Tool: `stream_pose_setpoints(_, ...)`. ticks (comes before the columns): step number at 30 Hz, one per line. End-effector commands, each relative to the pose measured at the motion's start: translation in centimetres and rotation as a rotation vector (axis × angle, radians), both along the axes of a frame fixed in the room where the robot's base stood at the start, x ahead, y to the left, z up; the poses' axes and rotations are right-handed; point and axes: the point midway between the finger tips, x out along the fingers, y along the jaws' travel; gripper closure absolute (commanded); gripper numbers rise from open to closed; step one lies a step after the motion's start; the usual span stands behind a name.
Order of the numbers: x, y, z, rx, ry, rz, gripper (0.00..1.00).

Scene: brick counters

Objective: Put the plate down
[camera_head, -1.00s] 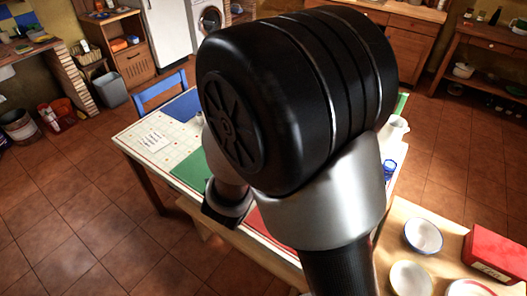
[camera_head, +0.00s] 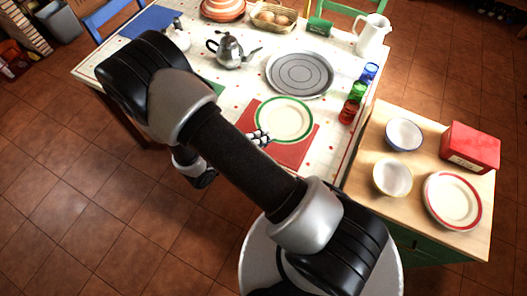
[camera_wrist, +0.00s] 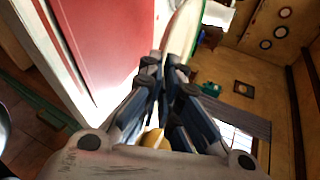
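A white plate with a green rim (camera_head: 284,119) is over the red placemat (camera_head: 287,157) on the dining table (camera_head: 335,140). My gripper (camera_head: 262,137) is at the plate's left edge. In the wrist view the fingers (camera_wrist: 168,62) are closed together at the rim of the plate (camera_wrist: 182,32), with the rim between the tips. The red placemat (camera_wrist: 108,40) fills the left of that view, beside the plate. The plate looks close above the mat; I cannot tell whether its underside touches it.
Red, green and blue glasses (camera_head: 357,91) line the table's right side. A grey round tray (camera_head: 300,74), teapot (camera_head: 232,50) and white pitcher (camera_head: 372,36) stand behind. The side counter (camera_head: 395,222) holds bowls, a red-rimmed plate (camera_head: 453,200) and a red box (camera_head: 470,147).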

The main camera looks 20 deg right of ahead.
Motion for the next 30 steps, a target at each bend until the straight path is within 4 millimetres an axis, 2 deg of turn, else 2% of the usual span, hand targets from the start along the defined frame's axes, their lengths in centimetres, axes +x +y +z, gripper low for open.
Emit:
stream_pose_setpoints(1,0.0,0.0,-1.6,-0.003,0.002,0.0,1.0)
stream_pose_setpoints(3,0.0,0.0,-3.0,-0.002,0.0,0.0,1.0)
stream_pose_setpoints(13,0.0,0.0,-5.6,-0.002,-0.001,0.0,1.0)
stream_pose_setpoints(19,0.0,0.0,-8.7,-0.002,0.0,0.0,1.0)
stream_pose_setpoints(29,0.0,0.0,-9.0,-0.001,-0.001,0.001,1.0)
stream_pose_setpoints(30,0.0,0.0,-9.0,0.0,0.0,0.001,0.95)
